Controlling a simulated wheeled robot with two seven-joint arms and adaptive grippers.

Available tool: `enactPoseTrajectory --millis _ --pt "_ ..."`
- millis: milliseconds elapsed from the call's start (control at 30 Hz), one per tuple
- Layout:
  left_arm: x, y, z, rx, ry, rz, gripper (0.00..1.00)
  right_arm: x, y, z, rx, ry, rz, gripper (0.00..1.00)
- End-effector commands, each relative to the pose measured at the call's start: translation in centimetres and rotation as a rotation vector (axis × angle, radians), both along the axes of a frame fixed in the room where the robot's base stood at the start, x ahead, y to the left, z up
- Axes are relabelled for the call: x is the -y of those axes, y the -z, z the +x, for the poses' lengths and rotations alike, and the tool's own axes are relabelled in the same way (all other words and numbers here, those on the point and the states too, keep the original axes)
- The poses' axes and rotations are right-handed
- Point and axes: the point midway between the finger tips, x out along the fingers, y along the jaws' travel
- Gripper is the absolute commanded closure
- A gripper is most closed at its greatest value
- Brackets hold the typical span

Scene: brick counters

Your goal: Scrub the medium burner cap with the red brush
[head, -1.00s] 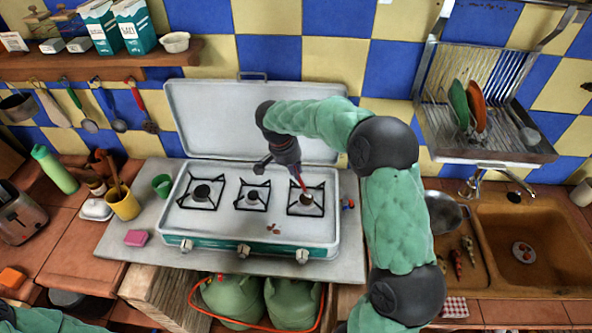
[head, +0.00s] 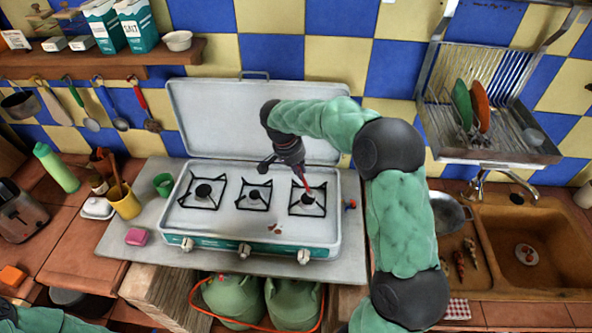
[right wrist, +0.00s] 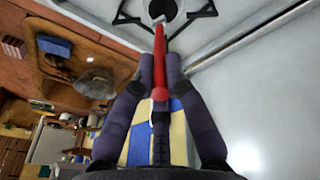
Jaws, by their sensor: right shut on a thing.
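The red brush (head: 306,184) is held tip-down in my right gripper (head: 299,170), over the right burner of the camping stove (head: 270,228). In the right wrist view the fingers (right wrist: 159,66) are shut on the red brush (right wrist: 160,86), and its far end reaches the dark burner cap (right wrist: 165,8). Whether it touches the cap is not clear. The stove has a left cap (head: 203,190), a middle cap (head: 254,194) and a right cap (head: 308,198), each under a black grate. The middle cap looks smallest. My left gripper is out of view.
The raised stove lid (head: 220,115) stands behind the burners. A pink sponge (head: 137,237), a green cup (head: 163,185) and a yellow cup (head: 124,204) are to the left. A pan (head: 449,212) and the sink (head: 530,235) are to the right. Brown crumbs (head: 274,227) lie on the stove.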

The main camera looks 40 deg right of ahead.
Motion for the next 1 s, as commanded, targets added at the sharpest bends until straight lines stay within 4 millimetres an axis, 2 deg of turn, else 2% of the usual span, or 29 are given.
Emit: enactPoseTrajectory --millis 600,1000 --pt "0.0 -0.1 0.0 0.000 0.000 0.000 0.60 -1.3 0.1 0.9 -0.004 -0.001 0.001 1.00" --pt "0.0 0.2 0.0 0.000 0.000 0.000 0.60 -0.7 0.0 0.5 -0.003 0.000 0.001 1.00"
